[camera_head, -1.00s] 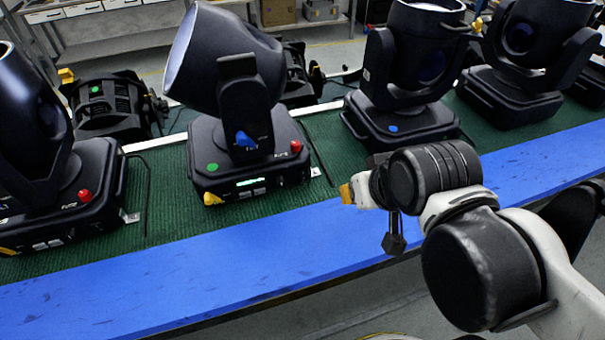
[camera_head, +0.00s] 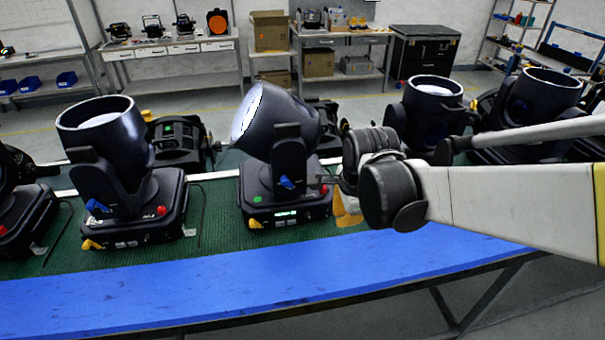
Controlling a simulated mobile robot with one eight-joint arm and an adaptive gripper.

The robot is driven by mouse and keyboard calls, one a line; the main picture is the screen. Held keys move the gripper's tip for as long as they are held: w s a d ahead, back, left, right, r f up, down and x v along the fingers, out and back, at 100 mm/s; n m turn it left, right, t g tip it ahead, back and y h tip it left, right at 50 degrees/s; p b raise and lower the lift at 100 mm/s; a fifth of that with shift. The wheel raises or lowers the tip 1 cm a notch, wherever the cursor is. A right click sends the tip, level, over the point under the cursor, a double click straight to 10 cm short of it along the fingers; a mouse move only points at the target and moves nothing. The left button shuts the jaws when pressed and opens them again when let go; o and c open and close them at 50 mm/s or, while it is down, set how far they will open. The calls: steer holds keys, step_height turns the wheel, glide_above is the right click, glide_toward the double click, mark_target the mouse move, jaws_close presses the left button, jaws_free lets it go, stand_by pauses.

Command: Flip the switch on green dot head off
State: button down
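The green dot head (camera_head: 275,135) is a black moving head tilted to the left on a black base. The green dot (camera_head: 255,196) is on the base's front left corner, and a small lit display (camera_head: 286,213) is on its front. A red switch or knob (camera_head: 326,190) sits at the base's right end. A blue knob (camera_head: 286,182) is on the yoke. My gripper (camera_head: 338,190) is right at the base's right side, close to the red part. Contact cannot be told. Its fingers are small and partly hidden by my wrist, so its opening is unclear.
Another head (camera_head: 110,150) with a blue knob stands to the left. More heads (camera_head: 432,105) stand to the right behind my arm. The blue table edge (camera_head: 250,275) in front is bare. Shelves and cardboard boxes (camera_head: 270,32) are far back.

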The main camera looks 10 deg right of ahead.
mark_target(327, 213)
steer(key=shift+w+f, duration=0.1)
stand_by(0.3)
steer(key=b+x, duration=0.4)
steer(key=x, duration=0.6)
steer(key=w, duration=0.3)
steer(key=shift+f+b, duration=0.3)
steer(key=shift+w, duration=0.45)
